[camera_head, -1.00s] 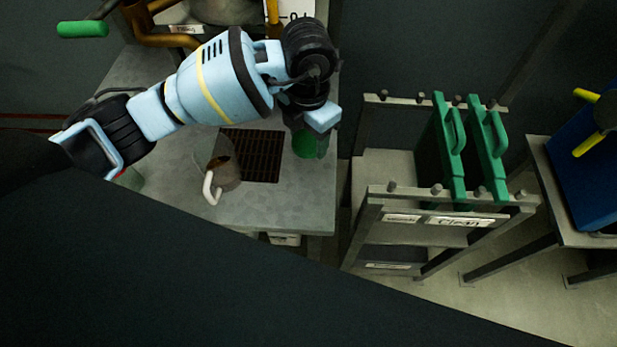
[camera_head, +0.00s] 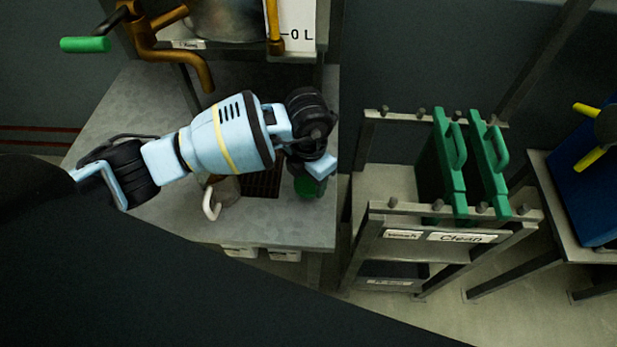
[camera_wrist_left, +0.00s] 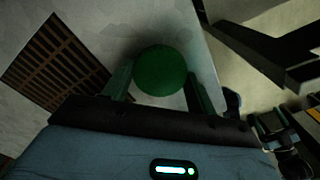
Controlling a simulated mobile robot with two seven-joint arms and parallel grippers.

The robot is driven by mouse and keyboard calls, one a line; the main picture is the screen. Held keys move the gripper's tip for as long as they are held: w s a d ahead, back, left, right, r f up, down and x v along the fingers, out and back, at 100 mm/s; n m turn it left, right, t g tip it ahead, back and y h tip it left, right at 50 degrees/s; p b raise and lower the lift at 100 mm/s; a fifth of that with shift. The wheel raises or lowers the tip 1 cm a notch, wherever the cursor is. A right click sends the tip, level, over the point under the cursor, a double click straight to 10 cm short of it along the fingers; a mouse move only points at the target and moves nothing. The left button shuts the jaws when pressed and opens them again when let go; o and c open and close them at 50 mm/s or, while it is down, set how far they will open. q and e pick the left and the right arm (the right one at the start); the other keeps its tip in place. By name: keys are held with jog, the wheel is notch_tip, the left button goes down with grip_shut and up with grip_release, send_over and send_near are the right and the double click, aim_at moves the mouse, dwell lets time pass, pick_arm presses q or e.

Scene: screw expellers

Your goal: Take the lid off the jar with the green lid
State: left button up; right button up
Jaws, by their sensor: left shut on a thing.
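The green lid (camera_wrist_left: 160,70) shows as a round disc in the left wrist view, between the two green fingers of my left gripper (camera_wrist_left: 160,82). The gripper is shut on it. In the head view the green lid (camera_head: 308,188) shows under my left gripper (camera_head: 314,176), over the right side of the metal counter near its front edge. The jar body is hidden under the lid and gripper, so I cannot tell whether the lid still sits on it.
A mug with a pale handle (camera_head: 211,206) stands left of the lid on the counter (camera_head: 270,230). A dark grate (camera_wrist_left: 58,65) lies beside it. A brass-coloured pipe with a crank (camera_head: 165,52) rises behind. A rack with green boards (camera_head: 440,165) stands right, across a gap.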

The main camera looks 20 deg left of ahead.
aim_at(308, 182)
pick_arm(q)
jog(key=shift+f, duration=0.3)
jog(key=shift+f, duration=0.15)
jog(key=o, duration=1.1)
jog(key=shift+r, duration=0.3)
notch_tip(308, 182, up, 12)
jog(key=shift+f, duration=0.15)
